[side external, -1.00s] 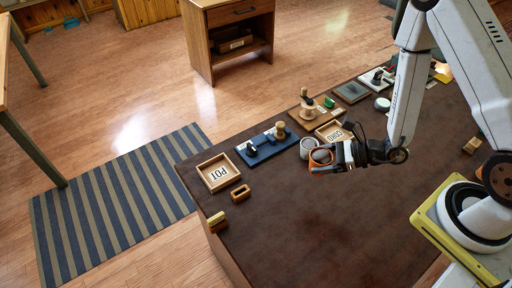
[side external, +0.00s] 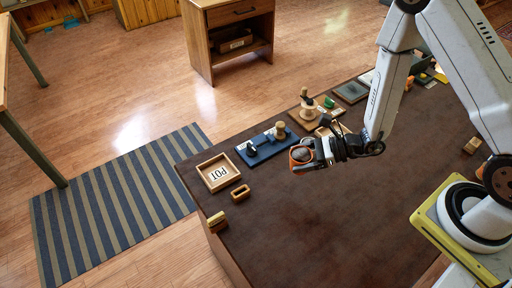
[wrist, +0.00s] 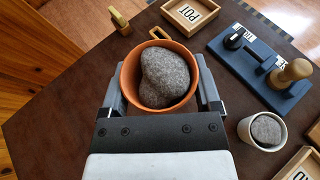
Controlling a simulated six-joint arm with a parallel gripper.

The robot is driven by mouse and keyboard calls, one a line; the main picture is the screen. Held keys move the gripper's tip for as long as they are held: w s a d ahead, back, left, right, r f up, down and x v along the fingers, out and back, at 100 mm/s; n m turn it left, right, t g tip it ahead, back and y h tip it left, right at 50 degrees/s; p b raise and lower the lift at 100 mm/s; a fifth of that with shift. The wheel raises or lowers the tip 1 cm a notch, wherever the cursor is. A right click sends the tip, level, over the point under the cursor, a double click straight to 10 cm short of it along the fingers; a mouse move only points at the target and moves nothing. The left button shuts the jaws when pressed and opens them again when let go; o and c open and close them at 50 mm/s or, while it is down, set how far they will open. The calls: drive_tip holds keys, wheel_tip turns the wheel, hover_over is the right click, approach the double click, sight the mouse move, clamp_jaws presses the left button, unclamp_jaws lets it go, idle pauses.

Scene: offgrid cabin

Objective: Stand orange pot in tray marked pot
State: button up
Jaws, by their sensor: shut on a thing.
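In the side view the orange pot (side external: 299,168) is at the end of my gripper (side external: 312,156), upright or nearly so. It appears to be above the brown table. The wooden tray marked POT (side external: 204,164) lies at the table's left edge, to the left of the pot. It also shows in the wrist view (wrist: 167,14) at the top and looks empty.
A white cup (wrist: 243,129) with a stone is at right in the wrist view. The table's front middle is clear.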

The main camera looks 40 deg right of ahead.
drive_tip(key=w+a+r+n+g+y, duration=0.1)
drive_tip(key=w+a+n+g, duration=0.1)
drive_tip(key=w+a, duration=0.4)
drive_tip(key=a+g, duration=0.1)
drive_tip(key=a, duration=0.3)
drive_tip(key=shift+n+y, duration=0.3)
drive_tip(key=shift+n, duration=0.1)
hover_over(219, 173)
drive_tip(key=s, duration=0.2)
drive_tip(key=f, duration=0.8)
drive_tip(key=shift+w+d, duration=0.1)
drive_tip(key=shift+d, duration=0.1)
drive_tip(key=shift+w+a+f, duration=0.25)
drive_tip(key=shift+w+f, duration=0.4)
drive_tip(key=shift+f, duration=0.1)
drive_tip(key=shift+w+f, duration=0.15)
drive_tip(key=shift+f, duration=1.55)
drive_tip(key=shift+f, duration=0.15)
